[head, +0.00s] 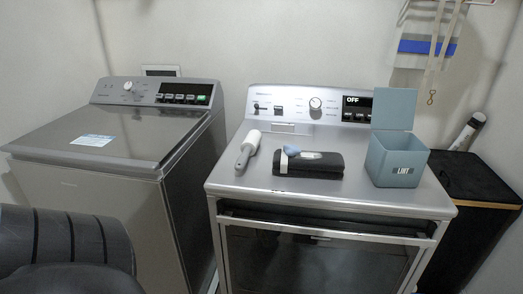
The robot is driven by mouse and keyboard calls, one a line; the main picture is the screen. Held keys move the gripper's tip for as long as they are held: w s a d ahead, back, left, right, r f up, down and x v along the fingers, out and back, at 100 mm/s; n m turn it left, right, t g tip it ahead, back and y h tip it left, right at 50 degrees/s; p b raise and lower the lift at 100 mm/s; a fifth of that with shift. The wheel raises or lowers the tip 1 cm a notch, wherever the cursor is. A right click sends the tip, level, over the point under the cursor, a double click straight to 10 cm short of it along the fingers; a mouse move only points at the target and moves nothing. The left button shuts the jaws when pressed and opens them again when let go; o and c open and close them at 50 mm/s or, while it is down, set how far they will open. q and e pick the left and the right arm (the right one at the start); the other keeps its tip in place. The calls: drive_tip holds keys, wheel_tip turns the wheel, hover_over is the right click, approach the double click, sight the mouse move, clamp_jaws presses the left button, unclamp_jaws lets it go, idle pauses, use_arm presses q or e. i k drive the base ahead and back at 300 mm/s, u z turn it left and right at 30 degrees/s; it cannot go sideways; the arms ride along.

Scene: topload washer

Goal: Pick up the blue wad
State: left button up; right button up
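A small pale blue wad (291,150) rests at the left end of a black oblong case (325,168) on top of the right machine. It looks soft and lumpy, and a small light piece hangs just below it. Whether it lies on the case or behind its edge is hard to tell. Neither of my grippers shows in the head view. A black rounded part at the lower left seems to be my own arm.
A lint roller (248,150) lies left of the case. An open grey-blue bin marked LINT (397,162) stands to the right, lid raised. The right machine (333,197) has free top space in front. The left washer (112,135) is closed. A dark hamper (470,180) stands far right.

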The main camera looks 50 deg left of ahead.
sight(291, 150)
drive_tip(key=u, duration=3.45)
drive_tip(key=i, duration=0.05)
drive_tip(key=z, duration=2.15)
